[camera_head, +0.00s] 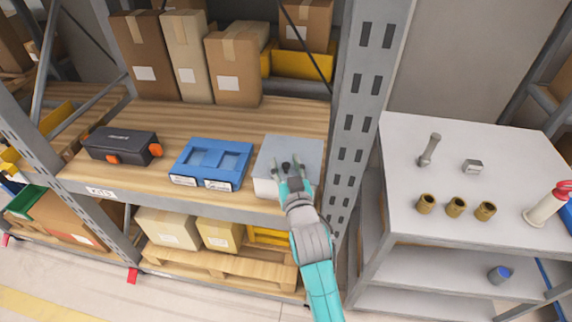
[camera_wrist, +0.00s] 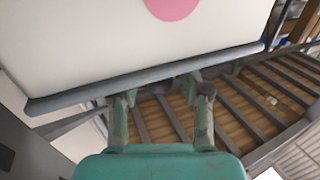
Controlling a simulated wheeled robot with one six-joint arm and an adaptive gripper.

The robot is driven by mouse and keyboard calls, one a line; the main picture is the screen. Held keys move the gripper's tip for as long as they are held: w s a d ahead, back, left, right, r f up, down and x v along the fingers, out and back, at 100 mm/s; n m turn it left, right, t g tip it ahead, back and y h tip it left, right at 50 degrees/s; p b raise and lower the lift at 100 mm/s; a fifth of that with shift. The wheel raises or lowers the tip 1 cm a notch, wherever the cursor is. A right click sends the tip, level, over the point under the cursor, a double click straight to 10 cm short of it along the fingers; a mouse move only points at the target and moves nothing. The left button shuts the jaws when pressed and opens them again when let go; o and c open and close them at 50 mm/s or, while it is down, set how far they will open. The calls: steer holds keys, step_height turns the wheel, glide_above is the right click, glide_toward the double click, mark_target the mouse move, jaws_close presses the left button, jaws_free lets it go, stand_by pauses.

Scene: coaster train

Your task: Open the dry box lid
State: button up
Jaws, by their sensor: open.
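The dry box appears to be the light grey box (camera_head: 312,150) at the right end of the wooden shelf. Its lid looks shut, and a small dark knob or latch shows on it between my fingers. My gripper (camera_head: 286,163) is open over the front part of the box, fingers spread and pointing toward the back. In the wrist view, a white panel with a pink disc and a grey lip fills the top, likely part of the box. My open gripper (camera_wrist: 160,98) has its fingertips close to that lip; contact cannot be told.
A blue tray (camera_head: 206,145) and a black case with orange latches (camera_head: 120,145) stand to the left on the shelf. Tall cartons (camera_head: 232,70) stand behind. A grey upright (camera_head: 355,110) is close on the right. A white table (camera_head: 470,165) holds several small parts.

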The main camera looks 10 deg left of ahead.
jaws_close()
steer(key=shift+w+r+m+g+h, duration=0.15)
steer(key=shift+w+r+m+g, duration=0.1)
steer(key=shift+r+g, duration=0.4)
steer(key=shift+w+r+m+g+h, duration=0.2)
steer(key=shift+w+r+g, duration=0.15)
steer(key=shift+r, duration=0.55)
steer(key=shift+w+r+m+g+h, duration=0.2)
steer(key=shift+r+g, duration=0.3)
steer(key=shift+r, duration=0.25)
steer(key=shift+w+r+m+g, duration=0.2)
steer(key=shift+w+r+g, duration=0.3)
steer(key=shift+r+g, duration=0.15)
steer(key=shift+w+r+m+g, duration=0.15)
steer(key=shift+w+r+g, duration=0.4)
steer(key=shift+r, duration=0.15)
